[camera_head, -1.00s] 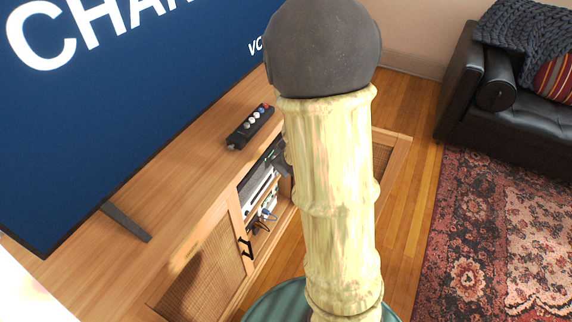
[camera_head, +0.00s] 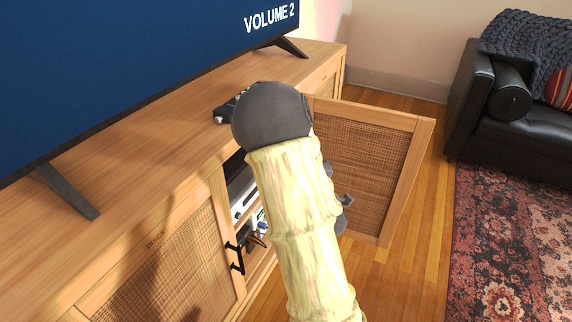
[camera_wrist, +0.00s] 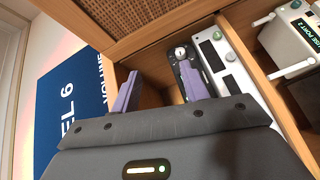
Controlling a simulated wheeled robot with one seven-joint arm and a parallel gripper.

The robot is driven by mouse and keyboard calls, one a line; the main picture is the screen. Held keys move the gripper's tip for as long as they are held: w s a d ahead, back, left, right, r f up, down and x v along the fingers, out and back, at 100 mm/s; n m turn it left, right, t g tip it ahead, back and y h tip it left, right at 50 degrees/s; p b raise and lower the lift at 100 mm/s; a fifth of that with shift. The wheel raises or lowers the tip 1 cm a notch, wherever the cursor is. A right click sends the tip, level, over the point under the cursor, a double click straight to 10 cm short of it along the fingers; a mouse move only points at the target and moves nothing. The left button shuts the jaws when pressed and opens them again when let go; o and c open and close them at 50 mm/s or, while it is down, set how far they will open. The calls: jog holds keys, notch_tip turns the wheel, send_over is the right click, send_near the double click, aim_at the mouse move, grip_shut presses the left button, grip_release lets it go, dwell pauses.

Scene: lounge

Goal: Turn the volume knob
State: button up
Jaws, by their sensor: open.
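My gripper (camera_wrist: 159,72) is open in the wrist view, with its two purple fingers apart and nothing between them. Its right finger overlaps a dark device with a round silver knob (camera_wrist: 180,52) in the cabinet. I cannot tell whether they touch. Beside it is a pale grey unit (camera_wrist: 226,62) with small round dials; I cannot tell which knob is the volume knob. In the head view my arm hides most of the gripper and part of the open shelf, where a white device (camera_head: 243,192) shows. The TV (camera_head: 130,65) reads "VOLUME 2".
An open cane-panelled door (camera_head: 365,165) stands out to the right of the shelf. A closed cane door (camera_head: 165,265) is on the left. A white box with antennas (camera_wrist: 290,42) stands farther right in the wrist view. A black sofa (camera_head: 500,110) and rug (camera_head: 510,250) lie right.

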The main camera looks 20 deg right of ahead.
notch_tip(320, 180, down, 10)
jog(key=s+a+n+t+y+b, duration=0.1)
jog(key=n+t+y+b, duration=0.2)
jog(key=n+b, duration=0.5)
jog(key=t+b, duration=0.1)
jog(key=b, duration=0.4)
jog(key=shift+s+n+t+y, duration=0.15)
jog(key=shift+n+t+y, duration=0.15)
jog(key=shift+n+t, duration=0.1)
jog(key=shift+r, duration=0.2)
jog(key=p+x, duration=0.8)
jog(key=x, duration=0.9)
jog(key=shift+w, duration=0.25)
jog(key=shift+c, duration=0.3)
grip_shut()
